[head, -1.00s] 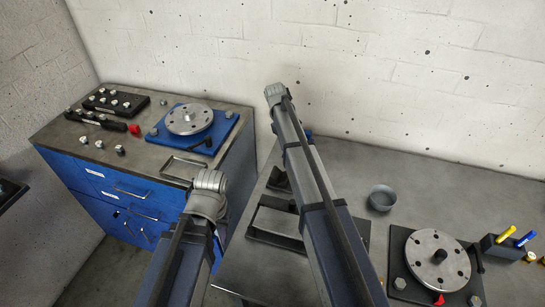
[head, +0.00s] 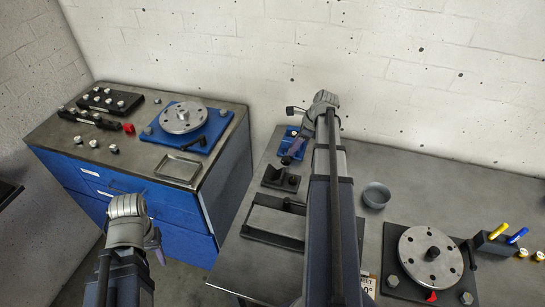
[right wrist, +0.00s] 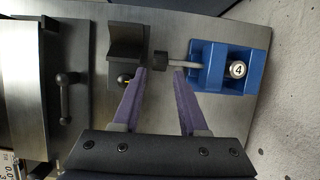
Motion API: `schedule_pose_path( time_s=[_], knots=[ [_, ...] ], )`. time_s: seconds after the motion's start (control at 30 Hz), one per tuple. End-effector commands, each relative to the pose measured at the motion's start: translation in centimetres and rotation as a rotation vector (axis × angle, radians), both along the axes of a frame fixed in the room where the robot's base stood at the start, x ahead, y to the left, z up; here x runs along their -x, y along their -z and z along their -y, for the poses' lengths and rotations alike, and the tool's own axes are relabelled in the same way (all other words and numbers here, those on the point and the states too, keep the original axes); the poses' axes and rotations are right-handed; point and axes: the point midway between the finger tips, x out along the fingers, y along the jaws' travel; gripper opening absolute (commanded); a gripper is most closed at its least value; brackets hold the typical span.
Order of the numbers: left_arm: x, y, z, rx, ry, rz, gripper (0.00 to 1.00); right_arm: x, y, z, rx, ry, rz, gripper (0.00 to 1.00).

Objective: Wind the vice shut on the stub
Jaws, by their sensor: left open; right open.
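The blue vice (head: 287,141) sits on the bench near the wall, partly hidden by my right arm. In the right wrist view the vice (right wrist: 207,53) holds a round-ended stub (right wrist: 238,69) marked 4 in its gap. A grey screw (right wrist: 186,65) with a dark knob (right wrist: 160,62) sticks out of its left side. My right gripper (right wrist: 161,71) is open, its purple fingertips on either side of the knob, with no clear grip on it. My left gripper (head: 156,246) is low at the left, away from the vice; its fingers are partly hidden.
A black bracket (right wrist: 128,43) stands close left of the knob. A plate fixture (head: 277,222), a grey bowl (head: 376,195) and a rotor disc (head: 430,257) share the bench. A blue cabinet (head: 188,205) with another disc (head: 183,118) stands left, across a floor gap.

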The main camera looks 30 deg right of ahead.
Motion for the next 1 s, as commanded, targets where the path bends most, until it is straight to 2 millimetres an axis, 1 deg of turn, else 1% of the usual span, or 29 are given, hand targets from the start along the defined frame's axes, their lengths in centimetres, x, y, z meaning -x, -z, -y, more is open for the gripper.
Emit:
schedule_pose_path(
  time_s=[0.17, 0.37, 0.57, 0.83, 1.0],
  knots=[
    [0.0, 0.0, 0.0, 0.000, 0.000, 0.000, 0.42, 0.2, 0.0, 0.2, -0.010, 0.028, 0.001, 0.42],
    [0.0, 0.7, 0.0, 0.000, 0.000, 0.000, 0.42, 0.0, 0.7, 0.0, -0.008, 0.026, 0.000, 0.42],
    [0.0, 2.6, 0.0, 0.000, 0.000, 0.000, 0.42, -0.6, 2.6, -0.4, -0.008, 0.022, 0.000, 0.42],
    [0.0, 6.0, 0.0, 0.000, 0.000, 0.000, 0.42, -1.6, 6.0, -1.2, -0.007, 0.022, -0.001, 0.42],
    [0.0, 7.2, 0.0, 0.000, 0.000, 0.000, 0.42, -2.1, 7.2, -1.6, -0.007, 0.022, -0.001, 0.42]
  ],
)
